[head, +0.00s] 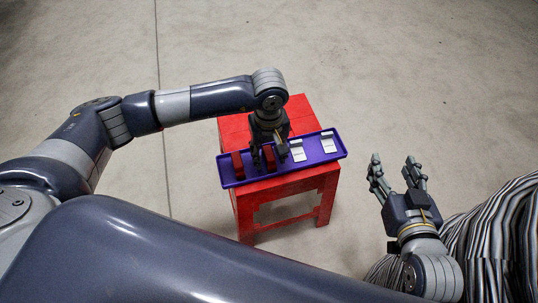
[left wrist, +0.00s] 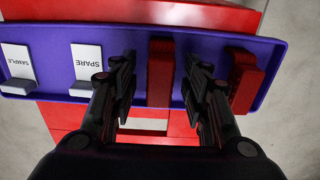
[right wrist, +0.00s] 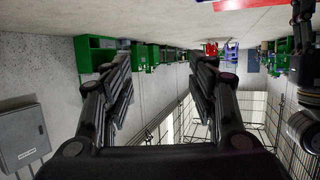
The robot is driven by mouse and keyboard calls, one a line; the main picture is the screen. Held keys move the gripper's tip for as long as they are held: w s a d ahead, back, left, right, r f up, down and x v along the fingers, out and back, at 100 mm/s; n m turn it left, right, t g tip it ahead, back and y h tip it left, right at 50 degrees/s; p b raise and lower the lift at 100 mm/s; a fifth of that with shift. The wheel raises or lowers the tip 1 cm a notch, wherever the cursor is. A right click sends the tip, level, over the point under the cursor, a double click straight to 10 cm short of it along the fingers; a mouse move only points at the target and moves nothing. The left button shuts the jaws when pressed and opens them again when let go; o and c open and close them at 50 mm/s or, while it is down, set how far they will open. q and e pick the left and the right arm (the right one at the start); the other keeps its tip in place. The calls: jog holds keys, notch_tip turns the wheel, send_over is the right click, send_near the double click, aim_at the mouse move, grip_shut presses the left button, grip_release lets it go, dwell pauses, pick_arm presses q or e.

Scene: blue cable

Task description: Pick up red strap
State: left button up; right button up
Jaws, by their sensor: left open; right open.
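Two red blocks, which look like the red straps, stand in a purple tray (head: 312,158). One red strap (left wrist: 160,72) is between the fingers of my left gripper (head: 269,158) in the left wrist view, with a gap on each side. The other red strap (left wrist: 245,82) is just beyond the right finger there; it also shows in the head view (head: 238,165), left of the gripper. My left gripper is open and points down over the tray. My right gripper (head: 394,165) is open and empty, away to the right of the table.
The tray lies on a red table (head: 285,185). A white SPARE holder (left wrist: 87,64) and a white SAMPLE holder (left wrist: 18,66) stand in the tray beside the straps. A striped dark shape (head: 480,225) is at the lower right. The concrete floor around is clear.

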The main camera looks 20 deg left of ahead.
pick_arm(q)
jog(key=c, duration=0.8)
jog(key=shift+c, duration=0.2)
jog(key=shift+r, duration=0.15)
